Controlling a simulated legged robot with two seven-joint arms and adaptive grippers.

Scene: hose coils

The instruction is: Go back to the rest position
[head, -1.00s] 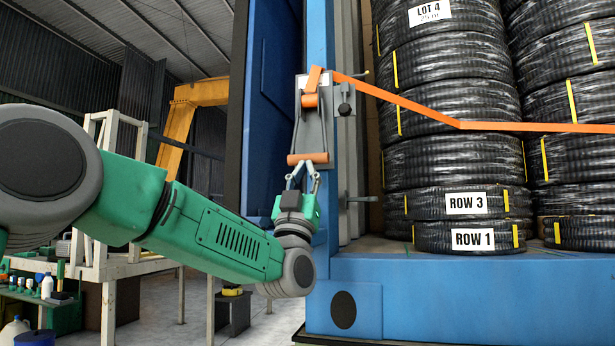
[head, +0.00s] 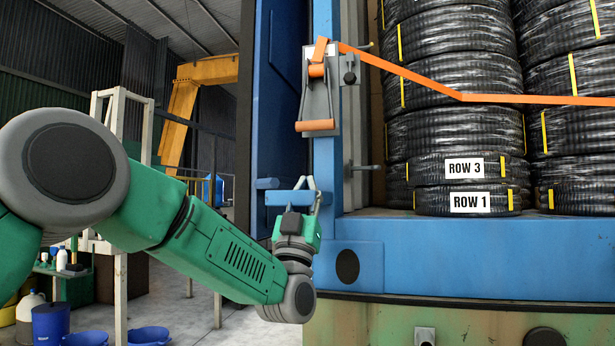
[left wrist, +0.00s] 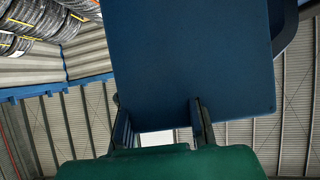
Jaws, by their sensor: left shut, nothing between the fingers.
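My left gripper (head: 307,187) is shut and empty in the head view. Its fingers point up, below and apart from the orange-gripped ratchet handle (head: 316,126). The ratchet (head: 319,88) is mounted on the blue post, with the handle hanging down. An orange strap (head: 430,84) runs from it to the right, across the hose coils. In the left wrist view, the gripper's dark fingers (left wrist: 163,122) rise from the green housing, with a large dark blue panel beyond them. My right gripper is not in view.
Black hose coils (head: 455,130) stand stacked inside the blue container (head: 420,238), whose open door (head: 280,90) is behind my left arm. Blue bars stick out near the gripper. A pale frame (head: 121,290), blue tubs (head: 150,336) and a drum (head: 51,322) are at lower left.

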